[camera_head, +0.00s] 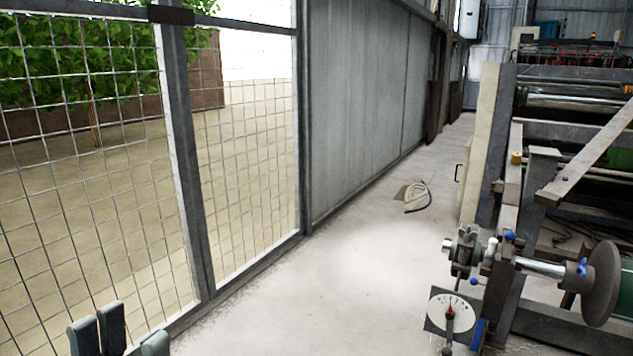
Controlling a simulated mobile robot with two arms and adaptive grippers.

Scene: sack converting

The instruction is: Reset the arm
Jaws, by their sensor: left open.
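My left gripper (124,336) shows at the bottom left edge of the head view. Its dark grey fingers point up and stand apart, open, with nothing seen between them. The rest of the left arm is below the picture. The gripper appears in front of the lower part of the wire mesh fence (90,220), and I cannot tell how near it is. My right gripper and arm are not in view.
A large machine with rollers (570,100) fills the right side. A round dial (450,312) and a shaft with a dark disc (603,283) stand at its near end. A pale item with a dark cord (415,192) lies on the floor. The middle floor (330,270) is clear.

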